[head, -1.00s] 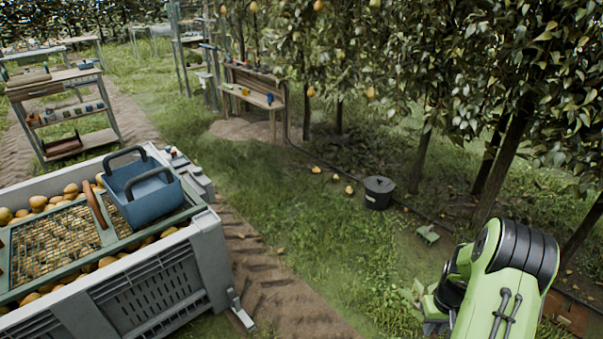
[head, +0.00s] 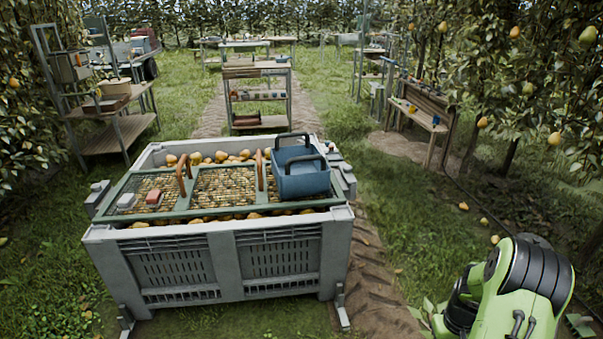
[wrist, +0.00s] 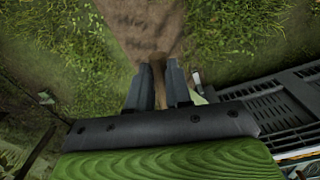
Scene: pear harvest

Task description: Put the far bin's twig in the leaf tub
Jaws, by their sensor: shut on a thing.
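In the wrist view my gripper (wrist: 160,84) is shut on a brown twig (wrist: 158,66), which stands between the two dark fingers. Its lower part is hidden by the gripper. In the head view my arm is at the bottom right, and the twig cannot be made out there. A blue tub (head: 302,180) with dark handles sits on the right end of a large grey pear bin (head: 215,235). I cannot tell which one is the leaf tub.
The bin holds pears under a green-framed mesh. Its slatted wall (wrist: 290,105) is close on the right in the wrist view. Shelves (head: 257,95) and a wooden bench (head: 420,115) stand farther back. Trees with pears line the right. Grass right of the bin is open.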

